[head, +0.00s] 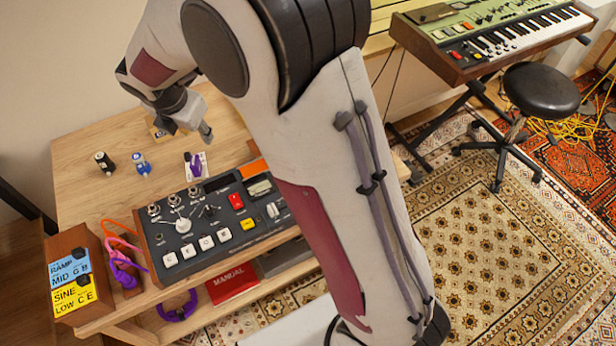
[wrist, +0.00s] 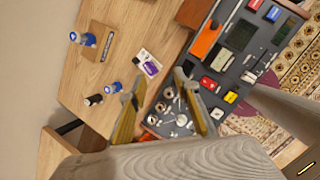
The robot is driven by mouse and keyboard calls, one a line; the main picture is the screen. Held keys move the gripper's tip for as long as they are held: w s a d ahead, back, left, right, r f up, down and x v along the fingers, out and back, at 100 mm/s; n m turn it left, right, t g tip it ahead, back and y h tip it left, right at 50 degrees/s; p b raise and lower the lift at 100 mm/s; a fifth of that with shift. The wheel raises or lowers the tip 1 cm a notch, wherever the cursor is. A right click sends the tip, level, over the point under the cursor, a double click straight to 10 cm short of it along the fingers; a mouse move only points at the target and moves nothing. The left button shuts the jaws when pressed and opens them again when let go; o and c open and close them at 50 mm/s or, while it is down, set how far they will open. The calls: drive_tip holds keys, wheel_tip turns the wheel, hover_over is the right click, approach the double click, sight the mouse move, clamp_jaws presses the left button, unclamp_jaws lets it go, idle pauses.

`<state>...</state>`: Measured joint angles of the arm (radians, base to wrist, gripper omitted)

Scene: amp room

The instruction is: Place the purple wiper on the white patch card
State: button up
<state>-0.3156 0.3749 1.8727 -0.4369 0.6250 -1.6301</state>
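The purple wiper (head: 196,166) is a small purple piece on the wooden table. It lies on the white patch card (head: 204,160), and both also show in the wrist view, the wiper (wrist: 151,68) over the lower part of the card (wrist: 142,55). My gripper (head: 206,131) is above the table, up and behind the card in the head view. In the wrist view my gripper (wrist: 160,78) has its two fingers spread wide with nothing between them. The wiper appears beyond the fingertips, apart from them.
A black control panel (head: 215,217) with knobs and switches stands just in front of the card. A black cylinder (head: 104,161) and a blue-and-white item (head: 141,164) stand to its left. A small wooden board (wrist: 101,42) with blue items lies farther back. The table's left back is clear.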

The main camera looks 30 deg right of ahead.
drive_tip(key=s+d+r+m, duration=0.8)
drive_tip(key=s+r+m, duration=0.4)
drive_tip(key=s+m, duration=0.15)
drive_tip(key=s+d+r+m+t+y, duration=0.1)
drive_tip(key=s+d+m, duration=0.1)
drive_tip(key=s+m, duration=1)
drive_tip(key=s, duration=0.6)
drive_tip(key=shift+d+y, duration=0.3)
drive_tip(key=shift+d, duration=0.05)
